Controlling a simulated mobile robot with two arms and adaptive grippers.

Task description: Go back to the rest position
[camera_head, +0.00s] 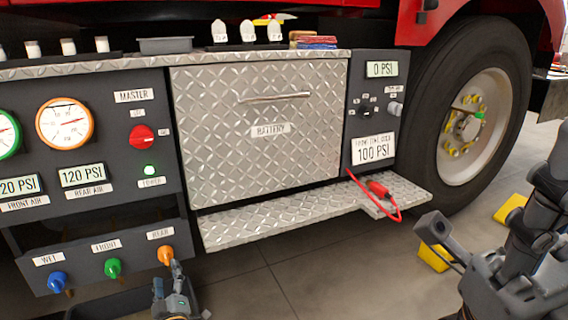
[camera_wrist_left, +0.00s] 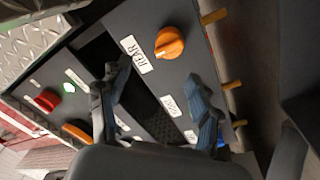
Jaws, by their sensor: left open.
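My left gripper (camera_head: 167,278) is at the bottom of the head view, just below the orange REAR knob (camera_head: 165,255) on the lower dark panel. In the left wrist view, its two fingers (camera_wrist_left: 157,74) are spread with nothing between them, and the orange knob (camera_wrist_left: 169,42) lies beyond the fingertips. I cannot tell the exact gap between fingertips and knob. My right arm (camera_head: 520,245) is folded at the right edge of the head view. Its fingers cannot be made out clearly.
A blue knob (camera_head: 57,281) and a green knob (camera_head: 112,268) sit left of the orange one. A diamond-plate step (camera_head: 280,215) juts out below the battery door (camera_head: 255,130). A red plug (camera_head: 378,188) with its cable rests on the step. Yellow chocks (camera_head: 433,257) stand near the tyre.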

